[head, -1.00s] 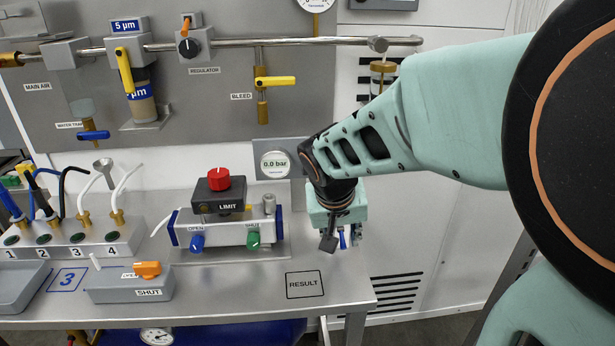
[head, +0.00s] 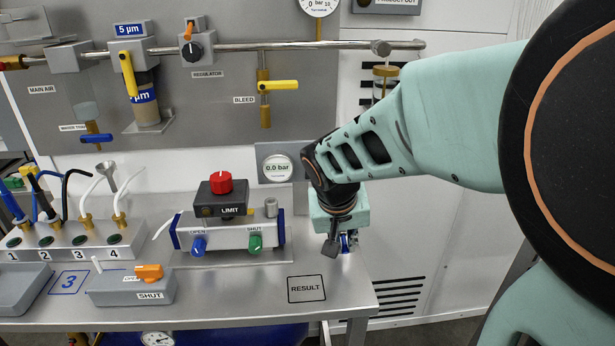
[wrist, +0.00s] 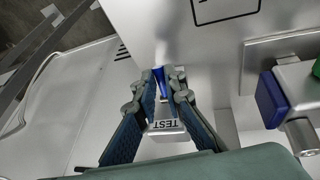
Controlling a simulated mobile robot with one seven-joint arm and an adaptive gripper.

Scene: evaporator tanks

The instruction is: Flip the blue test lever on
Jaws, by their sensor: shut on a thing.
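The blue test lever (wrist: 159,80) shows in the wrist view as a short blue handle between my fingertips. It stands at a small metal block labelled TEST (wrist: 165,126) on the bench. My gripper (wrist: 160,84) is shut on the lever, one finger on each side of it. In the head view my gripper (head: 346,241) points down at the right end of the bench, and a little blue shows at its tip. There the fingers hide most of the lever and its block.
Left of my gripper stands a valve unit (head: 225,237) with a red knob (head: 221,182) and blue and green knobs. A gauge (head: 278,168) reads 0.0 bar. The bench (head: 345,292) is clear around the RESULT square (head: 306,288).

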